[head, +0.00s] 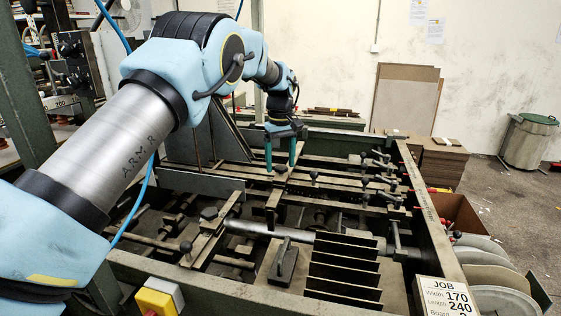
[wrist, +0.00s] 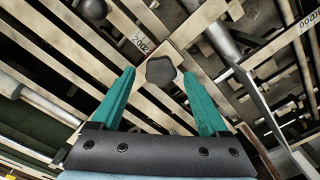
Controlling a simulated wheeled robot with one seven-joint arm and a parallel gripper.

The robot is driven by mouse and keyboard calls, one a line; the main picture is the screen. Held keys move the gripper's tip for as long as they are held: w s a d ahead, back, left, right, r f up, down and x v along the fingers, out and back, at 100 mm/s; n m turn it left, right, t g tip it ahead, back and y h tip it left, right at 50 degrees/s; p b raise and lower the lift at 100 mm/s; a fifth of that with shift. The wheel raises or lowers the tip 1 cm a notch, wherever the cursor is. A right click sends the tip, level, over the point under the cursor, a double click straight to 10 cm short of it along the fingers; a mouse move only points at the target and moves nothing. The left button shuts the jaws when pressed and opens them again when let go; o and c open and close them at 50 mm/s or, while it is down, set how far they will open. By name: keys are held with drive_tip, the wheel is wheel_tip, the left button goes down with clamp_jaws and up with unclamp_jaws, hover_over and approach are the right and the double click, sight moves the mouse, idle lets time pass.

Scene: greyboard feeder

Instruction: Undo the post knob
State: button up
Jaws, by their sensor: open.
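A dark, lobed post knob (wrist: 160,72) shows in the wrist view, between and slightly beyond my fingertips. In the head view a small dark knob (head: 281,168) sits just below my gripper (head: 280,166), on the feeder's crossbars. My gripper is open, with its two green fingers pointing down, one to each side of the knob. I see no finger touching it. How far the fingertips are above the knob is hard to tell. The post under the knob is hidden in the wrist view.
The greyboard feeder frame (head: 432,222) holds rails, bars and several other black knobs and handles around my gripper. Upright dark plates (head: 343,270) stand at the front, near a job card (head: 447,298). A tall sloping plate (head: 229,130) rises to the left of my gripper.

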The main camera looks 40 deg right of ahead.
sight(280, 165)
wheel_tip(280, 165, up, 11)
drive_tip(key=b, duration=0.3)
drive_tip(key=shift+f, duration=0.1)
idle(0.6)
